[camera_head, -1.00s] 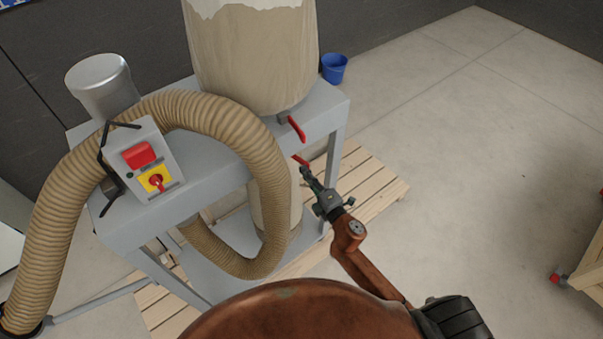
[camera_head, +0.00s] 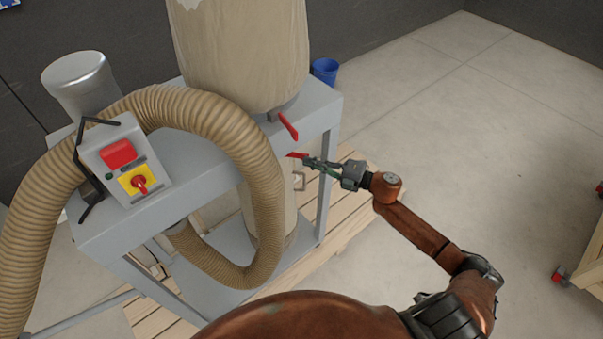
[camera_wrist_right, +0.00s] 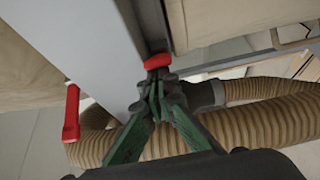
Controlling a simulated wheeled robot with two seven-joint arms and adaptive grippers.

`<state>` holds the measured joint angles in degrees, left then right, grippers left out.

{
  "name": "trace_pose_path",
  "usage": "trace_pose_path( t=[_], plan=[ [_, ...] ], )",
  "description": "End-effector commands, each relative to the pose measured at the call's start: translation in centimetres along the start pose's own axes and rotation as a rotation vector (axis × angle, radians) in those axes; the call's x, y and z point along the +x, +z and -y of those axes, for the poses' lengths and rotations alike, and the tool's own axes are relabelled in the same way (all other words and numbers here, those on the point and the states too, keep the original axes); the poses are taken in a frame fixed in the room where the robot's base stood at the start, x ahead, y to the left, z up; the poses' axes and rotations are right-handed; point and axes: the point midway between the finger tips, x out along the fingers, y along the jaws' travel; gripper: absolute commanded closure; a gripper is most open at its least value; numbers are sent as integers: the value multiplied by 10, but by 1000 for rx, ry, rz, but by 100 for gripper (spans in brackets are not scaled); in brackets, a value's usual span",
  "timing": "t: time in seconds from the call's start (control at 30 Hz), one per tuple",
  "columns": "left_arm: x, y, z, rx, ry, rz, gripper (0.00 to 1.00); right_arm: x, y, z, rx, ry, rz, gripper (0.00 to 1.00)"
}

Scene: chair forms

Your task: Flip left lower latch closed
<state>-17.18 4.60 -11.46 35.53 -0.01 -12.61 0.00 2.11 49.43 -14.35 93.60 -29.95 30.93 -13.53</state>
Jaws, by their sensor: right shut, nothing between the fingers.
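Two red latch handles show at the front right of the grey dust-collector stand. The upper red handle (camera_head: 288,126) hangs tilted below the upper bag. The lower red latch (camera_head: 296,155) sits below the tabletop edge, near the lower bag, and lies nearly level. My right gripper (camera_head: 309,162) is shut and empty, its tips at the right end of the lower latch. In the right wrist view a red latch end (camera_wrist_right: 158,61) is just beyond the shut fingertips (camera_wrist_right: 158,82); contact is unclear. Another red handle (camera_wrist_right: 71,113) is at the left there. My left gripper is out of view.
The grey stand (camera_head: 205,150) carries a switch box (camera_head: 125,160) and a thick ribbed hose (camera_head: 262,165) that loops left of the lower latch. A wooden pallet (camera_head: 345,215) lies beneath. A blue bucket (camera_head: 325,71) stands behind. The floor to the right is open.

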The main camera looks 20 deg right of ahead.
Motion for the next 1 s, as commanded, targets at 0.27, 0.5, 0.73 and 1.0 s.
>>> trace_pose_path(
  t=[0.27, 0.5, 0.73, 1.0],
  plan=[
    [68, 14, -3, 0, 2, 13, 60, 1, 32, 10, -5, -3, -239, 100],
    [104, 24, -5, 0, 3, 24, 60, 7, 50, 8, 0, -1, -343, 100],
    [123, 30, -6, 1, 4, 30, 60, 16, 66, 5, 0, 0, -340, 100],
    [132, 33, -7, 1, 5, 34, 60, 24, 75, 2, 0, 1, -341, 100]
  ],
)
